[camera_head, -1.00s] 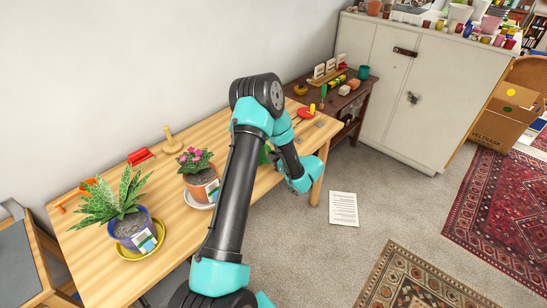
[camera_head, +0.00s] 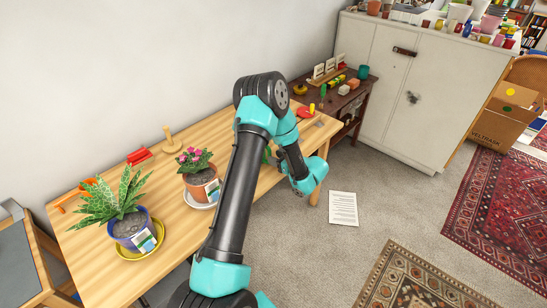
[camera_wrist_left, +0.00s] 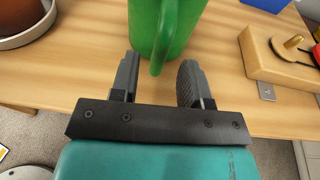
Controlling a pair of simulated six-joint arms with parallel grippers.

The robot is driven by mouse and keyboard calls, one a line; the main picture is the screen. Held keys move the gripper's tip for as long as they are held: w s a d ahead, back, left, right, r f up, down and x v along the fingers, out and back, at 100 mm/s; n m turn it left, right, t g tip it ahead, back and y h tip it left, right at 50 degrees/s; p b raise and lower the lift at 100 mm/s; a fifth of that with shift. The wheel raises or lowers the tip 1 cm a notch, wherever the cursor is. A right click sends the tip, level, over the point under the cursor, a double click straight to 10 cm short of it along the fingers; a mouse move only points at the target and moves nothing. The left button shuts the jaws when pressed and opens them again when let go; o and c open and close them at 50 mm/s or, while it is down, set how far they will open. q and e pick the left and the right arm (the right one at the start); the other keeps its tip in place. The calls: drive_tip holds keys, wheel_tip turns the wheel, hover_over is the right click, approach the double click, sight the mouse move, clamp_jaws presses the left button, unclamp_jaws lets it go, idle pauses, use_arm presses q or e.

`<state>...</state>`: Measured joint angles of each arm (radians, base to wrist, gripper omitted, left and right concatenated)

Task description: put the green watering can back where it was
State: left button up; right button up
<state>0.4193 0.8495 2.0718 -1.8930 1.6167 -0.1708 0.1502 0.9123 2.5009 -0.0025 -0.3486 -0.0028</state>
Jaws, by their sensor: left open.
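The green watering can (camera_wrist_left: 165,25) stands on the wooden table in the left wrist view, cut off by the top edge. Its green handle comes down toward me between my left gripper's fingers. My left gripper (camera_wrist_left: 158,65) is open, with one finger on either side of the handle; I cannot tell whether either touches it. In the head view only a small green patch of the can (camera_head: 267,155) shows behind my left arm, and the left fingers are hidden there. My right gripper is not in view.
On the wooden table (camera_head: 90,270) stand a pink-flowered pot (camera_head: 202,185) on a white saucer and an aloe-like plant (camera_head: 118,203) on a yellow saucer. A wooden block with a brass knob (camera_wrist_left: 285,60) lies right of the can. A dark side table (camera_head: 365,95) stands beyond.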

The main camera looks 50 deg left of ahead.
use_arm(q)
drive_tip(key=v, duration=1)
idle(0.3)
drive_tip(key=s+d+f+n+g+h, duration=0.4)
drive_tip(key=s+d+f+h, duration=0.45)
drive_tip(key=s+f, duration=0.35)
drive_tip(key=s+d+f+n+t+h, duration=0.2)
drive_tip(key=s+d+n+t+h, duration=0.1)
drive_tip(key=d+n+h, duration=0.2)
drive_tip(key=s+d+f+n+t+h, duration=0.3)
drive_tip(key=d+n+h, duration=0.2)
drive_tip(key=d+n, duration=0.4)
drive_tip(key=shift+d+t, duration=0.3)
drive_tip(key=shift+d, duration=0.2)
